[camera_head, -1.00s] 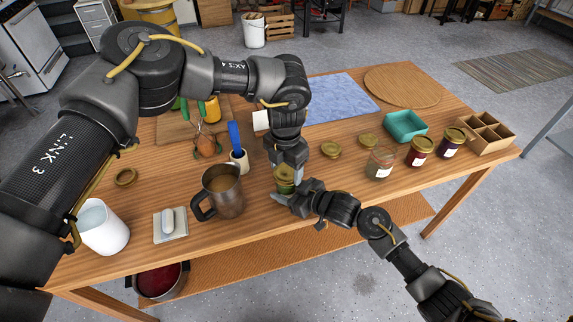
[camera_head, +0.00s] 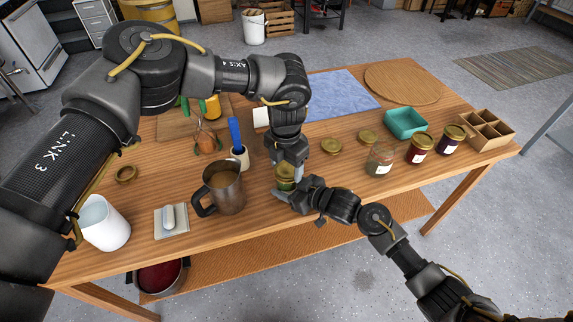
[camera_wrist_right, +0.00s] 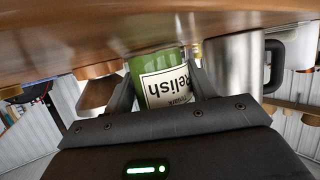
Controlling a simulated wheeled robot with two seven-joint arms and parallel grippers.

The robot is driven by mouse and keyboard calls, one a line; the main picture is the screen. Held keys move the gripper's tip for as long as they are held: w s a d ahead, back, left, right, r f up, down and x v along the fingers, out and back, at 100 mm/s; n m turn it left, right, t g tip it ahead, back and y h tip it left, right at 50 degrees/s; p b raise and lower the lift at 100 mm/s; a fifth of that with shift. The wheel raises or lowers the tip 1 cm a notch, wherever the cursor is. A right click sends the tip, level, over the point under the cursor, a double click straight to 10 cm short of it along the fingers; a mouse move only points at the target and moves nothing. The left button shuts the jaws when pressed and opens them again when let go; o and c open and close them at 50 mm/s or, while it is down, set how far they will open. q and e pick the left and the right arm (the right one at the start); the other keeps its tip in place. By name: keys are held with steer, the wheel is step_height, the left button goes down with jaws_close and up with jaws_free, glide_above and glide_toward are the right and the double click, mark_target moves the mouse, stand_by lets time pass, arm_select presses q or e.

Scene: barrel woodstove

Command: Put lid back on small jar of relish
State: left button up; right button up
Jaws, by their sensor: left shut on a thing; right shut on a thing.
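The small relish jar (camera_head: 284,184) stands upright near the table's front edge, partly hidden by my grippers. In the right wrist view the green jar (camera_wrist_right: 146,72) shows its white "Relish" label upside down, between my right gripper's fingers (camera_wrist_right: 165,92). My right gripper (camera_head: 287,198) is shut on the jar from the front right. My left gripper (camera_head: 288,168) points down right over the jar's top and is shut on a gold-coloured lid, mostly hidden by the fingers. Whether the lid is seated on the rim, I cannot tell.
A steel mug (camera_head: 226,190) stands close to the left of the jar. Two loose gold lids (camera_head: 331,146) (camera_head: 368,137) lie to the right, near several other jars, including an open-looking one (camera_head: 380,160). A teal tray (camera_head: 405,123) and a divided box (camera_head: 485,132) stand further right.

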arm_select(q)
steer(key=shift+a+f, duration=0.15)
steer(key=shift+f, duration=0.6)
steer(key=shift+s+f, duration=0.1)
steer(key=shift+f, duration=0.05)
steer(key=shift+r, duration=0.25)
steer(key=shift+s+a+r, duration=0.1)
steer(key=shift+r, duration=0.1)
stand_by(0.7)
